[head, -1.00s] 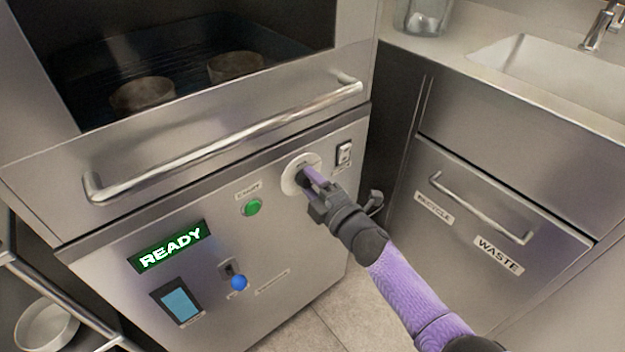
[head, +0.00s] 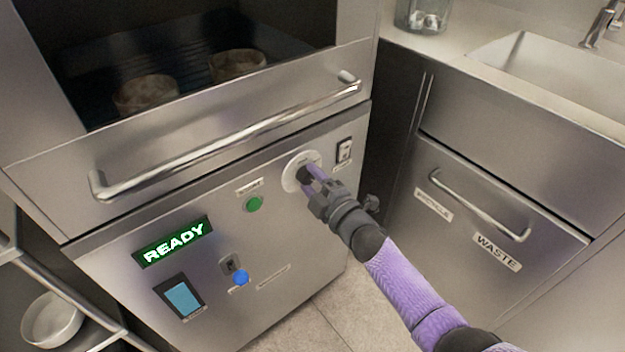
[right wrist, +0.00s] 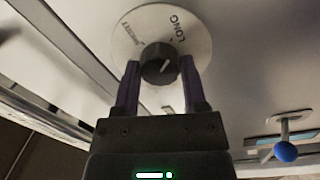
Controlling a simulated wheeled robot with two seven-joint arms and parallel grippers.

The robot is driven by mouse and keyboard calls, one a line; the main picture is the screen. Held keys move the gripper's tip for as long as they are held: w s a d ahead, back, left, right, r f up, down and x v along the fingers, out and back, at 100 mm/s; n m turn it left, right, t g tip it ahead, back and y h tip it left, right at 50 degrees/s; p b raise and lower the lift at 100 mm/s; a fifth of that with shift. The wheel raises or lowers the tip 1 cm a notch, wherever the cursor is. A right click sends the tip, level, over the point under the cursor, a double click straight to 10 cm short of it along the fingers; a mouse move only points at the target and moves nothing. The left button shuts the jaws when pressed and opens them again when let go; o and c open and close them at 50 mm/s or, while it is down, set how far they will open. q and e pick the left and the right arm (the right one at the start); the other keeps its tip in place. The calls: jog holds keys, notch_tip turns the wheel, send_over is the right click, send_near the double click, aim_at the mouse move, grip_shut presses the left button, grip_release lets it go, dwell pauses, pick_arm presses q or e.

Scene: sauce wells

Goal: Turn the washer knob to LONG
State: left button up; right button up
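The washer knob is a dark round knob (right wrist: 160,63) on a white round dial (right wrist: 198,35). The dial (head: 291,181) is on the washer's front panel in the head view. LONG is printed on the dial, at the upper right in the right wrist view; another label at its upper left is hard to read. A short pale mark on the knob slants up to the right. In the head view my right gripper (head: 309,174) partly covers the knob. My left gripper is not in view.
The panel also carries a green button (head: 253,204), a READY display (head: 173,242), a blue-tipped lever (head: 240,278) and a rocker switch (head: 345,150). A long bar handle (head: 230,132) runs above the panel. A drawer cabinet (head: 470,250) stands to the right.

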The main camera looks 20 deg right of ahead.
jog(key=o, duration=0.4)
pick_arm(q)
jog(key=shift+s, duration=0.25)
pick_arm(e)
jog(key=shift+o, duration=0.2)
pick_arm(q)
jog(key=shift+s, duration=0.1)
pick_arm(e)
jog(key=shift+s+d, duration=0.1)
jog(key=shift+s, duration=0.2)
pick_arm(q)
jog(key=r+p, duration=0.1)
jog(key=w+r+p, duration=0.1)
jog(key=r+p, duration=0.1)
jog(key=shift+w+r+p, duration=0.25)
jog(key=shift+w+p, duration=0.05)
jog(key=shift+p, duration=0.05)
pick_arm(e)
jog(key=v, duration=0.9)
jog(key=shift+s, duration=0.15)
jog(key=shift+d+f, duration=0.1)
